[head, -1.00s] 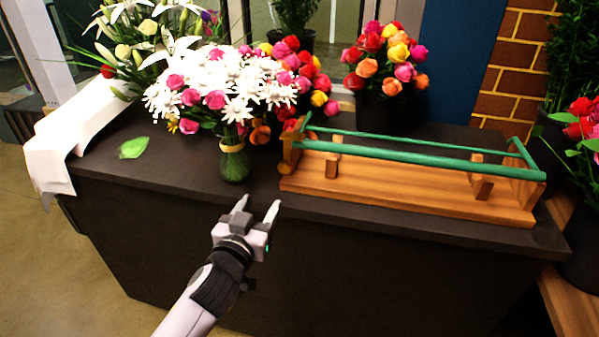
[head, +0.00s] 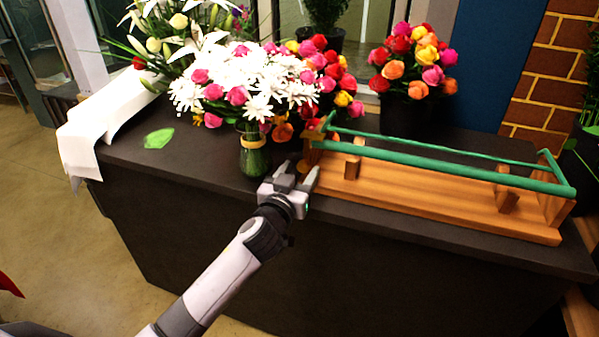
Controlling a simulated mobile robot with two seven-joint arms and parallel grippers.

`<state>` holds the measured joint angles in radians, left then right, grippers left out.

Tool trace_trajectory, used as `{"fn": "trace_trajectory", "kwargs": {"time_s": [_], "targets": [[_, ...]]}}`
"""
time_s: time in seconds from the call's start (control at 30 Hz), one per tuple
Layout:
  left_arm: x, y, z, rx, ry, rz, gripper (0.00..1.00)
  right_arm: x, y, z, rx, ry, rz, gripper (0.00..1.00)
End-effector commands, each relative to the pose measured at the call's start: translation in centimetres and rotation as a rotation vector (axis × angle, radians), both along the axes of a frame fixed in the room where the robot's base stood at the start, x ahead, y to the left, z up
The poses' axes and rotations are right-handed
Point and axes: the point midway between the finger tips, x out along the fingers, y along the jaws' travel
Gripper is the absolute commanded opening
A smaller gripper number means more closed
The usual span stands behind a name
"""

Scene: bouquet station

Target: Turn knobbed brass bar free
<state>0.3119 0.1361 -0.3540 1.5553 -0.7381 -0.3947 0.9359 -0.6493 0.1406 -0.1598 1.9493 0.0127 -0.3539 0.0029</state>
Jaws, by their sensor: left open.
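A wooden rack (head: 430,203) stands on the dark counter at the right. A long green bar (head: 450,167) runs along its front, and a thinner green strip runs behind. At the rack's left end is a golden-tan knobbed piece (head: 305,163). It is partly hidden by my left gripper, and I cannot tell how it joins the green bar. My left gripper (head: 297,170) is open, its fingers pointing toward this knobbed end, one on each side of it in the picture. I cannot tell whether they touch it. My right gripper is not in view.
A glass vase (head: 254,157) of white and pink flowers stands close to the left of my left gripper. Dark pots of roses (head: 407,115) stand behind the rack. A white cloth (head: 100,130) and a green leaf (head: 158,138) lie on the counter (head: 190,158) at the left.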

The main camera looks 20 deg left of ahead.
Motion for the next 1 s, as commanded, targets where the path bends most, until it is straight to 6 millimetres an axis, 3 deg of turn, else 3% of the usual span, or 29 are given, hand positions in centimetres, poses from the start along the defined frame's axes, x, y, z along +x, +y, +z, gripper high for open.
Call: {"fn": "trace_trajectory", "kwargs": {"time_s": [0.37, 0.53, 0.57, 1.0], "targets": [[0.5, 0.0, 0.0, 0.0, 0.0, 0.0, 0.56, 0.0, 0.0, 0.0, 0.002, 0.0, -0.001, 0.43], [0.5, 0.0, 0.0, 0.0, 0.0, 0.0, 0.04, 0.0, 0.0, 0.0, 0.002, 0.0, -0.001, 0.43], [0.5, 0.0, 0.0, 0.0, 0.0, 0.0, 0.0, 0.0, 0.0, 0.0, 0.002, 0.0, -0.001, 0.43], [1.5, 0.5, -0.1, -0.04, 0.002, 0.001, 0.0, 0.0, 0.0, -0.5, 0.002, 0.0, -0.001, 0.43]]}}
